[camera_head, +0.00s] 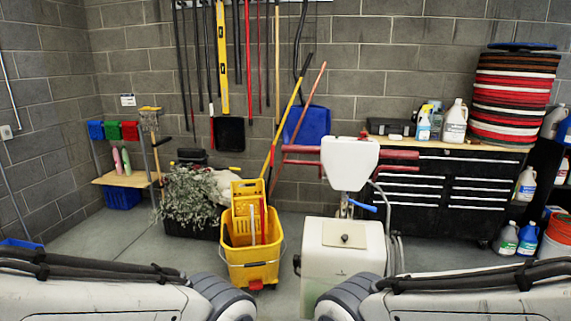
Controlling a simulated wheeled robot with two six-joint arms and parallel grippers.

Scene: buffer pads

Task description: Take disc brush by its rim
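A tall stack of round pads (515,98) in red, white and black stands on the wooden top of the black drawer cabinet at the right. A thin dark blue disc (522,46) lies flat on top of the stack, seen nearly edge-on. I cannot tell for sure whether this disc is the disc brush, and no other clear brush disc shows. My two arms cross the bottom left and bottom right corners, far from the stack. Both grippers are outside the frame.
A white floor machine (343,252) with red handles stands in front of the drawer cabinet (425,195). A yellow mop bucket (250,258) is left of it. Bottles (455,122) stand beside the pad stack.

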